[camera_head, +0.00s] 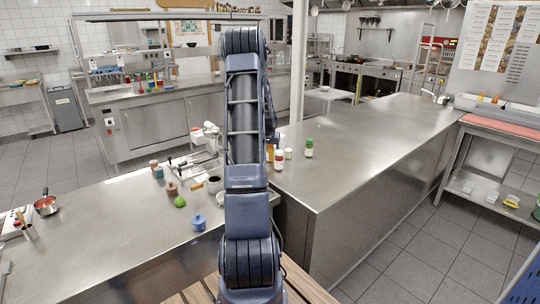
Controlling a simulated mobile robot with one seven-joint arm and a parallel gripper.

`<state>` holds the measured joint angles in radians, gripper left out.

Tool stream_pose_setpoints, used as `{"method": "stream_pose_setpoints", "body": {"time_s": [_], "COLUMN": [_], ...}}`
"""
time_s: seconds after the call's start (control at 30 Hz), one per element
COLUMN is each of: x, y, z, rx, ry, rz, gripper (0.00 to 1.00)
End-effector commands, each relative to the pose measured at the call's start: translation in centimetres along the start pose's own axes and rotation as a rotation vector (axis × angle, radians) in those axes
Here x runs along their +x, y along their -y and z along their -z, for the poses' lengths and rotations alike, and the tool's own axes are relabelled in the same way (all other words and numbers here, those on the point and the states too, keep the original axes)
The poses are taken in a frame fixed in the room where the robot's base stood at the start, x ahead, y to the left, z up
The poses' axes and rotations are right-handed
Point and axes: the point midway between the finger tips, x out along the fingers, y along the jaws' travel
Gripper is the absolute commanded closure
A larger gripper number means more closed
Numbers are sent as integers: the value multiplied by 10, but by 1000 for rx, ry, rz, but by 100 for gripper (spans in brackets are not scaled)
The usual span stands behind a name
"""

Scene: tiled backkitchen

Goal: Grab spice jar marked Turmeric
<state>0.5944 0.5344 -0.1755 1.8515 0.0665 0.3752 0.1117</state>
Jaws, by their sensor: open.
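Several small jars stand on the steel counter just right of my arm in the head view. One has a green lid and a pale label (309,149). One has a red-and-white body (278,161), and a small white one (288,154) stands between them. The labels are too small to read, so I cannot tell which jar is marked Turmeric. My arm rises through the middle of the view and hides part of the counter behind it. I cannot make out my gripper.
A left counter (110,235) holds a green round item (180,201), a blue lidded pot (198,222), a brown jar (171,189) and a red pan (46,206). The right counter (375,140) is largely bare. Tiled floor (430,255) is open at right.

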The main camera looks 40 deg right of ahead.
Motion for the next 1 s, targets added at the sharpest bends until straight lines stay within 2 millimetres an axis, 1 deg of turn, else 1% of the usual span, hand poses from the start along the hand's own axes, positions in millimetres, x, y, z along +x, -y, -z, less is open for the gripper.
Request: {"method": "stream_pose_setpoints", "body": {"time_s": [0.03, 0.1, 0.3, 0.37, 0.5, 0.57, 0.6, 0.87, 1.0], "x": [5, 8, 8, 8, 8, 8, 8, 6, -6], "y": [0, 0, 0, 0, 0, 0, 0, 0, 0], "z": [0, 0, 0, 0, 0, 0, 0, 1, 6], "rx": [1, 1, 0, 0, 0, 0, 0, 0, 0], "ry": [1, 0, 0, 0, 0, 0, -1, -1, -2], "rz": [0, 0, 1, 1, 0, 0, 0, 1, 1], "gripper": [37, 37, 37, 48, 76, 88, 92, 92, 92]}}
